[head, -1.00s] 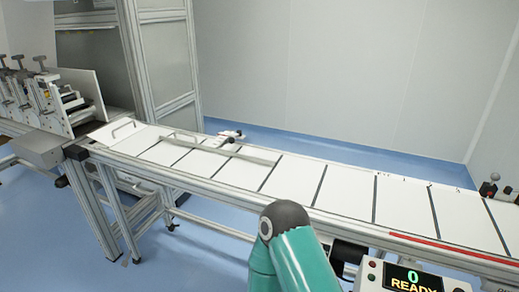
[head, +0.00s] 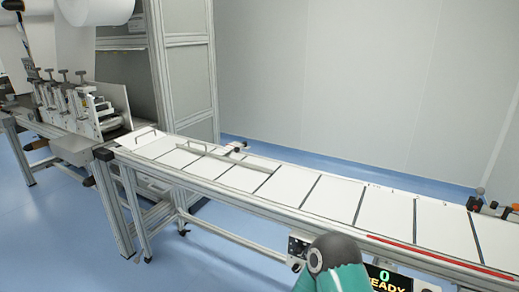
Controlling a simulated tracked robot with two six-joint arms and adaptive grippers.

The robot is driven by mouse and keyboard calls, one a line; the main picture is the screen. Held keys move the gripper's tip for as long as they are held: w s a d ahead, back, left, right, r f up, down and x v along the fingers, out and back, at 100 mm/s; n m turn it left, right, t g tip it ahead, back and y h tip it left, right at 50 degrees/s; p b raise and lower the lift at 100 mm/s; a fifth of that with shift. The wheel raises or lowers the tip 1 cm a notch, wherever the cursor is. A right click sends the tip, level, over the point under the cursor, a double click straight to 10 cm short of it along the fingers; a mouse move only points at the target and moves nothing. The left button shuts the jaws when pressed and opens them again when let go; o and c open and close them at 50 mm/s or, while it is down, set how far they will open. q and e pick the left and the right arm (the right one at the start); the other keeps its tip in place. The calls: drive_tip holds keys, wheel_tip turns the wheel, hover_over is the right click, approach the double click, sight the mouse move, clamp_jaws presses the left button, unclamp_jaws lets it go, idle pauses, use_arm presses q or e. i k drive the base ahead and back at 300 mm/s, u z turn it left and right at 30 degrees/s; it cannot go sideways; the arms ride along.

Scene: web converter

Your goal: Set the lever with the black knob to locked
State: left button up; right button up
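No lever can be clearly made out as the one with the black knob. A dark knob-like part (head: 38,145) sticks out at the front of the machine on the far left, too small to read its setting. Another dark round part (head: 103,154) sits at the near left corner of the conveyor table. Neither gripper is in view; only a teal and grey link of my own arm shows at the bottom.
A long conveyor table (head: 290,190) with white panels crosses the view, with a red strip (head: 420,250) on its near edge. A display box (head: 388,278) is partly cut off below. A white roll (head: 98,10) hangs upper left. Blue floor (head: 60,230) is clear at lower left.

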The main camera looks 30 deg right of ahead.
sight(237, 149)
drive_tip(key=z, duration=0.3)
drive_tip(key=i, duration=1)
drive_tip(key=z, duration=0.05)
